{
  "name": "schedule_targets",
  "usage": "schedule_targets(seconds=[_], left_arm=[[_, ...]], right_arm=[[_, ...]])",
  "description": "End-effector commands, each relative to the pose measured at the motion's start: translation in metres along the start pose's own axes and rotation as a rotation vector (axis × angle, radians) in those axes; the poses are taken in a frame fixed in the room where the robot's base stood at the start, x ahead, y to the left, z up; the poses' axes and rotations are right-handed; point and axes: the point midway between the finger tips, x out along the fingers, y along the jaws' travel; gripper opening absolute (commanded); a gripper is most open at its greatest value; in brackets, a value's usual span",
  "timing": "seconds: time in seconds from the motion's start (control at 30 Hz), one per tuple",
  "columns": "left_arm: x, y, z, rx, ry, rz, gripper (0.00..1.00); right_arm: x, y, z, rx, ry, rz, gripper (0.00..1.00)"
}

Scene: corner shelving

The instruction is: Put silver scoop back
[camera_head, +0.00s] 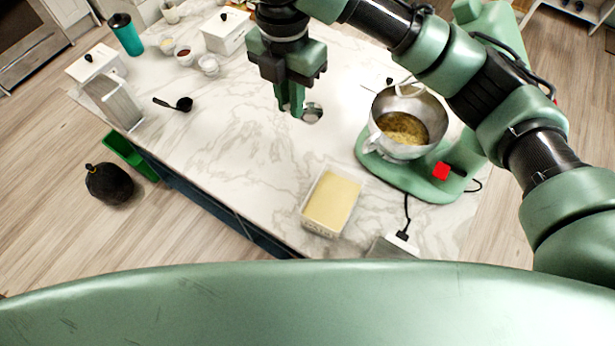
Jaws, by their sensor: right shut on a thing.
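My right gripper (291,108) reaches over the marble counter from the upper right and points down. It is shut on the silver scoop (313,112). The scoop's round bowl shows just right of the fingertips; its handle is mostly hidden by the fingers. I cannot tell whether the scoop touches the counter. My left gripper is not in view.
A green stand mixer (420,182) with a metal bowl (437,117) stands to the right. A tub of pale yellow contents (332,200) sits at the front. A black scoop (183,103), small bowls (208,64) and a white lidded box (228,32) lie left. The counter's middle is clear.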

Motion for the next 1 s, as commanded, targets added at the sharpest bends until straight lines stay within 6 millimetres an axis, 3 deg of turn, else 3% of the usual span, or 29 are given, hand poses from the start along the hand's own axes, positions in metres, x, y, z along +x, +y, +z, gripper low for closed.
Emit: schedule_targets(seconds=[0.17,0.6,1.0], left_arm=[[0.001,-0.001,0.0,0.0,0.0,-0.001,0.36],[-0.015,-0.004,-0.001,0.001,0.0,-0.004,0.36],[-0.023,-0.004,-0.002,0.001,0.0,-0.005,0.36]], right_arm=[[0.028,-0.002,-0.005,-0.022,0.006,-0.004,0.0],[0.136,-0.001,-0.004,-0.017,0.002,-0.002,0.0],[0.185,-0.001,-0.004,-0.016,0.001,-0.002,0.0]])
